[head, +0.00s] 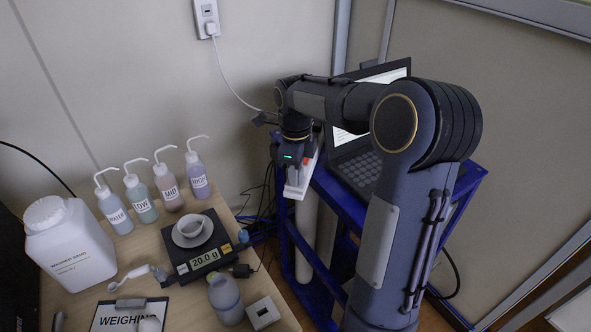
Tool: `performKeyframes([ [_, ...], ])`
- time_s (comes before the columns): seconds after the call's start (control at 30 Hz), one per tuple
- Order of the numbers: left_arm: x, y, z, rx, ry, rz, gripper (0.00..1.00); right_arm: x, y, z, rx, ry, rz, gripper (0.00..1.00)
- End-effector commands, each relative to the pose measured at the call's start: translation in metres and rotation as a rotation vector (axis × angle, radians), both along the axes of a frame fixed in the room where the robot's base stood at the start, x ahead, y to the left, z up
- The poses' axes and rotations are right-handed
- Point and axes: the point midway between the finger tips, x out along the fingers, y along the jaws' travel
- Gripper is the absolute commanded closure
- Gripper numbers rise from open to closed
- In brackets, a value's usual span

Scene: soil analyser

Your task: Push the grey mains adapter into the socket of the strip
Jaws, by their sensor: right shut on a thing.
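Whether that thing touches a socket cannot be told. No grey adapter shows clearly in its jaws. My left gripper is not in view.
An open laptop (362,168) stands on the blue cart close to my right arm. The bench holds a scale (181,267) with a white bowl, several wash bottles (197,178), a white canister (70,245) and a clipboard (125,316). A wall socket (207,18) has a white cable hanging down.

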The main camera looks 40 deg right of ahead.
Motion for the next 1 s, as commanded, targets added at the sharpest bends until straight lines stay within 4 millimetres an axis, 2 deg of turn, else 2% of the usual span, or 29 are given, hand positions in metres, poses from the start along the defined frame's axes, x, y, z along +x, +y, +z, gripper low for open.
performKeyframes([
  [0.17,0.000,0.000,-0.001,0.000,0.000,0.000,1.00,0.000,0.000,-0.001,0.000,0.000,0.000,1.00],
  [0.2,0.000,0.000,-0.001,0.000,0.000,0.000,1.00,0.000,0.000,-0.001,0.001,0.001,0.000,0.72],
  [0.4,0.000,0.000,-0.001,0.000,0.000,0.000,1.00,0.000,0.000,-0.001,0.000,0.000,0.000,0.48],
  [0.73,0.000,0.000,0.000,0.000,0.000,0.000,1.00,0.000,0.000,0.004,0.000,-0.001,0.001,0.48],
  [1.0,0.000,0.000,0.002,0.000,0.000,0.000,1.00,0.001,0.000,0.048,-0.001,-0.004,0.001,0.48],
])
